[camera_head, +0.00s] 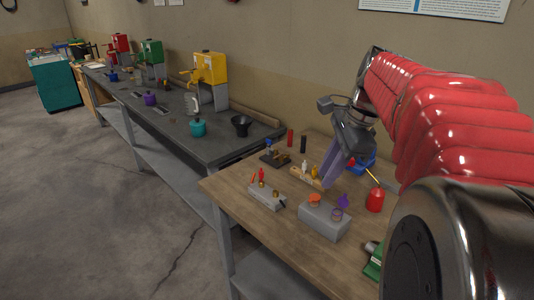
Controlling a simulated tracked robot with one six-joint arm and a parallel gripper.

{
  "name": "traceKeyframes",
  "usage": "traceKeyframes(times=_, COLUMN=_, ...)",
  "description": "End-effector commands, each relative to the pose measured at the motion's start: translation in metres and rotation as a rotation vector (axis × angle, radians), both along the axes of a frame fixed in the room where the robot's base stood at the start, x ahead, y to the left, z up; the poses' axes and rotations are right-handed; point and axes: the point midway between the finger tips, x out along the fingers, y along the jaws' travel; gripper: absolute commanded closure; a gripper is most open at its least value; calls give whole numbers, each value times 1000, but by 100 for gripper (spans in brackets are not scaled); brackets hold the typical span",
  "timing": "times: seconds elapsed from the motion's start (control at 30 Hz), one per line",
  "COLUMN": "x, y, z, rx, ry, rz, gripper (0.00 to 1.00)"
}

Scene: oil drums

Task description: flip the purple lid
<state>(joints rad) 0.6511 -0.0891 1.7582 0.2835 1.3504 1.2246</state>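A grey block (322,224) sits near the front of the wooden table. On its top are an orange round piece (314,199) and a dull purple round piece (336,214). A small bright purple piece (343,201) sticks up just behind the purple round piece; it may be the raised purple lid, but it is too small to tell. My gripper (330,186) points down above the table, behind and above the grey block, apart from the purple pieces. Its long purplish-grey fingers overlap in this view, so whether they are open is unclear.
A red can (375,200) stands right of the block. A grey holder (266,197) with small coloured parts lies to the left. A wooden holder (308,178) and a blue object (362,162) are near my gripper. A dark bench (170,122) with coloured machines extends left.

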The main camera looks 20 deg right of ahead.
Motion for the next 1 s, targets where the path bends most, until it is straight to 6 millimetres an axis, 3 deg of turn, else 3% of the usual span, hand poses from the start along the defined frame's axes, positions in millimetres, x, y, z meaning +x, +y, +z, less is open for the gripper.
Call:
traceKeyframes(times=0.03, x=2, y=-20, z=1, rx=41, ry=16, rz=-91, gripper=78)
traceKeyframes(times=0.3, x=1, y=-111, z=5, rx=264, ry=98, rz=-576, gripper=78)
traceKeyframes(times=0.5, x=-7, y=-154, z=5, rx=374, ry=140, rz=-799, gripper=78)
traceKeyframes(times=1.0, x=-8, y=-160, z=5, rx=396, ry=149, rz=-843, gripper=78)
